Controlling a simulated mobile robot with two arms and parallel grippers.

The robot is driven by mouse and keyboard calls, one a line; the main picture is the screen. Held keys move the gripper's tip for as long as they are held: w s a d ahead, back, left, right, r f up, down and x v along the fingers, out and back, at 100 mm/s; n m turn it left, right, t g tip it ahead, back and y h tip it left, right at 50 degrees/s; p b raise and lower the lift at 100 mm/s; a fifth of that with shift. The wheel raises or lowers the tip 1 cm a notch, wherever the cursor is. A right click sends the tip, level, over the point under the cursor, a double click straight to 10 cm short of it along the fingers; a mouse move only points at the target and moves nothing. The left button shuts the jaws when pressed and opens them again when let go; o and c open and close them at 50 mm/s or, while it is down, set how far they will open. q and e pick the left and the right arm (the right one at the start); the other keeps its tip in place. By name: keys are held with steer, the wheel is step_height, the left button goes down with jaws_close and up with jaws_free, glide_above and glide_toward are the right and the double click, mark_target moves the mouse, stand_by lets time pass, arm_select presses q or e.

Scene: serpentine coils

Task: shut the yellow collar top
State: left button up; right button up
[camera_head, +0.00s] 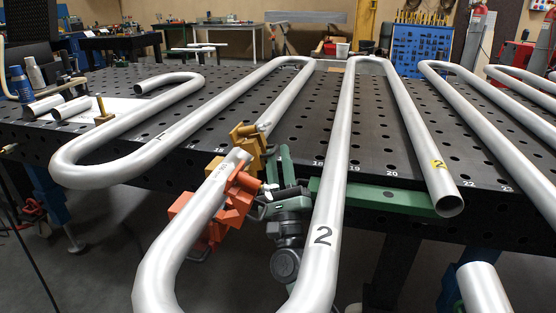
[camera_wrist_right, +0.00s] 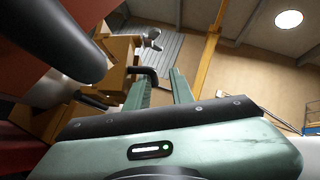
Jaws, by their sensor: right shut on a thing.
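The yellow collar (camera_head: 254,163) sits around the pipe joint in the middle of the head view, with blocks above and below the pipe. Its top looks raised, but I cannot tell the exact angle. My right gripper (camera_head: 278,160), with green fingers, is just right of it. In the right wrist view the yellow collar (camera_wrist_right: 118,48) is at the left, and its black bent handle (camera_wrist_right: 146,72) reaches between my right gripper's fingers (camera_wrist_right: 160,88), which are shut on it. My left gripper is not in view.
The long pipe marked 2 (camera_head: 330,210) passes close on the right. A perforated black table (camera_head: 285,115) carries the coils. A green beam (camera_head: 375,195) lies along its front edge.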

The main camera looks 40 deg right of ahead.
steer(key=shift+s, duration=0.1)
